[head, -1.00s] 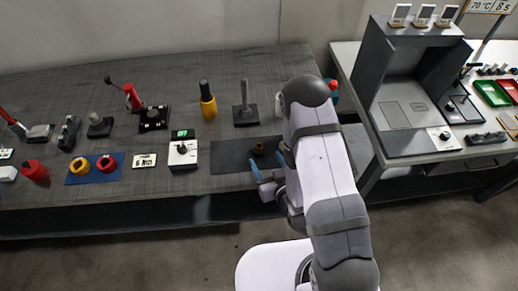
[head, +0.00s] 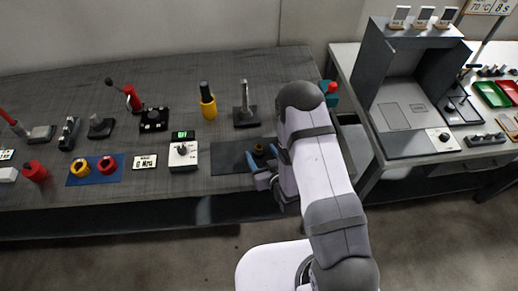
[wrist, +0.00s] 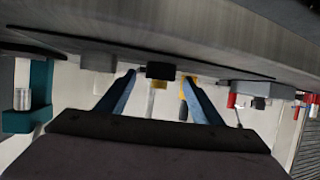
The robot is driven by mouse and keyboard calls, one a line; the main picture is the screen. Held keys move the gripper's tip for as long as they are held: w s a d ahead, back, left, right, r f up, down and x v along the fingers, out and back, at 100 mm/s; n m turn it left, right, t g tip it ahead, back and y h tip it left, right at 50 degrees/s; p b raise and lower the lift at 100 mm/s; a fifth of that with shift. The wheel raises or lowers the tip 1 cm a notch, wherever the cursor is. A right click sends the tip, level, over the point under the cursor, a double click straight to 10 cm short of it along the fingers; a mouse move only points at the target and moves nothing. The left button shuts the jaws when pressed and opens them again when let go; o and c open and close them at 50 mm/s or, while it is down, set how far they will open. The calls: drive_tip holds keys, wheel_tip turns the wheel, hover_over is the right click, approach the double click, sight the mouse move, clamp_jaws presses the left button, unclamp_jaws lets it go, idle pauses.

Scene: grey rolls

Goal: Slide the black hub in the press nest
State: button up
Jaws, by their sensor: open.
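A small dark piece with a yellowish tint (head: 259,149), which I take as the black hub, stands on the dark mat (head: 228,157) near the table's front edge. In the wrist view, a black block (wrist: 160,70) shows between the tips of my blue fingers. My gripper (head: 271,166) is open and low at the mat's right end, just in front of the piece. In the wrist view (wrist: 158,82) its fingers are spread, with no visible contact. I cannot tell for sure which fixture is the press nest; a black base with light dots (head: 153,119) stands by a red-handled lever (head: 132,97).
A post on a black base (head: 246,112) and a yellow-handled tool (head: 207,101) stand behind the mat. A white box with a green display (head: 183,154) is left of it. A teal box with a red top (head: 330,91) is behind my arm.

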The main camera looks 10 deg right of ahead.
sight(261, 154)
drive_tip(key=shift+w+a+f, duration=0.15)
drive_tip(key=shift+w+f, duration=0.15)
drive_tip(key=shift+w, duration=0.3)
drive_tip(key=c, duration=1.4)
drive_tip(key=shift+o, duration=0.2)
drive_tip(key=shift+r, duration=0.2)
wheel_tip(261, 154, up, 10)
drive_tip(key=shift+f+b, duration=0.15)
drive_tip(key=shift+b, duration=0.3)
